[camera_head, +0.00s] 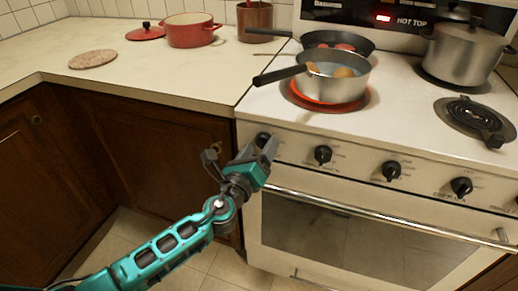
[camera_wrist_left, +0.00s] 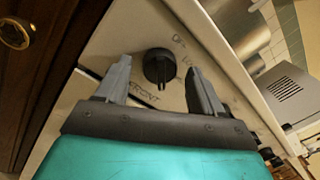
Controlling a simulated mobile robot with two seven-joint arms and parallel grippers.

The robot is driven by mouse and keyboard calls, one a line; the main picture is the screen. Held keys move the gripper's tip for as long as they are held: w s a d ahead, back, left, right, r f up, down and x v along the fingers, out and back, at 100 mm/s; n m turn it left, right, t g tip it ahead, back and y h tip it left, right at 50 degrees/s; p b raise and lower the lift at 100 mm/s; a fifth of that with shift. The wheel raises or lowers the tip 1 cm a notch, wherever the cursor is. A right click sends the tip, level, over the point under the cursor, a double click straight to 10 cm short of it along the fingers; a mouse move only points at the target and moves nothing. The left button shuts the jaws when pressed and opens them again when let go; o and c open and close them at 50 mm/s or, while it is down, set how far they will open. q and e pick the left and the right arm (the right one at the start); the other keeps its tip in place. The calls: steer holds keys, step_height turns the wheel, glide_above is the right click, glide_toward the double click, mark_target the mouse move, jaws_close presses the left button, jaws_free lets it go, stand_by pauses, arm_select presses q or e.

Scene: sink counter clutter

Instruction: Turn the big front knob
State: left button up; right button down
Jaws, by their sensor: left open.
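Several black knobs line the white front panel of the stove. The leftmost knob (camera_head: 263,139) is partly hidden by my left gripper (camera_head: 262,148) in the head view. In the left wrist view a round black knob (camera_wrist_left: 158,65) shows between the two grey fingers, with a label that reads FRONT beside it. My left gripper is open, with one finger on each side of that knob in the picture. I cannot tell whether the fingers touch it. Farther right are a second knob (camera_head: 323,154), a third knob (camera_head: 391,170) and a fourth knob (camera_head: 461,187). My right gripper does not show.
A saucepan (camera_head: 339,85) with food stands on a glowing red burner (camera_head: 296,97), its handle pointing left. A frying pan (camera_head: 361,39) and a steel pot (camera_head: 462,58) stand behind. The oven handle (camera_head: 380,213) runs below the knobs. A red pot (camera_head: 190,30) sits on the left counter.

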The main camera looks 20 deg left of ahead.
arm_select(q)
steer(key=s+a+b, duration=0.1)
steer(key=s, duration=1.1)
steer(key=shift+s+f, duration=0.3)
steer(key=shift+s, duration=0.1)
steer(key=shift+a, duration=0.1)
